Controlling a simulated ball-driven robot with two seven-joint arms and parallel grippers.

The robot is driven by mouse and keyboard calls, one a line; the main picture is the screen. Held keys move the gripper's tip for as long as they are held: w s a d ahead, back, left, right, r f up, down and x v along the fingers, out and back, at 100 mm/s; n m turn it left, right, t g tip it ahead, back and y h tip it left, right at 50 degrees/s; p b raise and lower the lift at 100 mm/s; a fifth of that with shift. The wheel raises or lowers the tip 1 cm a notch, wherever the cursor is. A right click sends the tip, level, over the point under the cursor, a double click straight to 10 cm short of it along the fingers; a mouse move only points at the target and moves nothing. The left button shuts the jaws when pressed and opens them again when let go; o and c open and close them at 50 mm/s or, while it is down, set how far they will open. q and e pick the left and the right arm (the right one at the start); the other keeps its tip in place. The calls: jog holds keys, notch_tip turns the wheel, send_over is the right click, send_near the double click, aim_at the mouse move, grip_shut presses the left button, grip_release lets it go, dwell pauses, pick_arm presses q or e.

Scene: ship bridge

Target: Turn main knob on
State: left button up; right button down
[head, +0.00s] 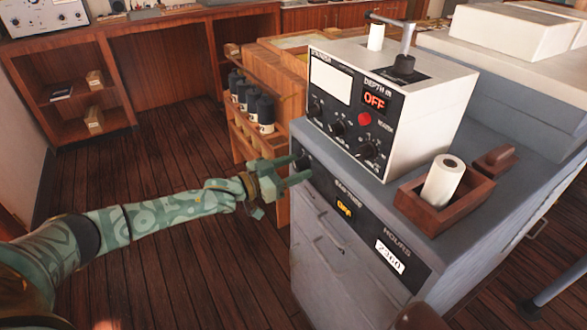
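A grey cabinet (318,258) has a black front panel (364,229) with small lettering, a lit amber indicator (344,209) and a white counter (389,257) under the word HOURS. A dark round knob (303,163) sits at the panel's left end. My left gripper (300,169) is right at this knob, its green fingers apart, one above the other. The gripper partly hides the knob, and I cannot tell whether the fingers touch it. My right gripper is not in view.
A white instrument (430,110) with dials and a red OFF display stands on the cabinet. A wooden box (444,212) holding a white roll (443,181) is beside it. A wooden rack (262,148) of dark bottles stands to the left. The plank floor at left is clear.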

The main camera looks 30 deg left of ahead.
pick_arm(q)
jog(key=c, duration=0.9)
jog(key=shift+m, duration=0.4)
jog(key=shift+m+p, duration=0.35)
jog(key=shift+m, duration=0.25)
jog(key=m, duration=0.3)
jog(key=shift+p, duration=0.4)
jog(key=m, duration=0.3)
jog(key=shift+m, duration=2)
